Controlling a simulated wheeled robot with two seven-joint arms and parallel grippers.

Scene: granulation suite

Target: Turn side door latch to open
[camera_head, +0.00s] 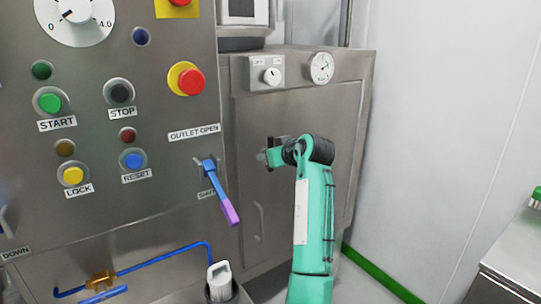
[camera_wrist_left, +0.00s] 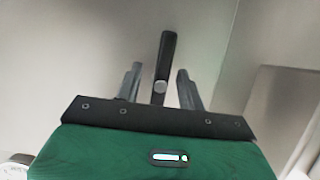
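The side door (camera_head: 305,112) is a grey metal cabinet door to the right of the control panel, and it looks shut. Its latch (camera_wrist_left: 166,55) is a dark upright lever with a round grey pivot, clear in the left wrist view. My left gripper (camera_wrist_left: 158,75) is open, with one grey finger on each side of the latch and gaps showing on both sides. In the head view the teal arm rises from the bottom and my left gripper (camera_head: 270,156) is at the door front, hiding most of the latch. My right gripper is not in view.
The control panel (camera_head: 100,140) with buttons stands at left. A blue and purple outlet lever (camera_head: 222,192) juts out below the gripper's left side. A knob (camera_head: 272,76) and gauge (camera_head: 321,67) sit above the door. A metal table (camera_head: 510,270) stands at lower right.

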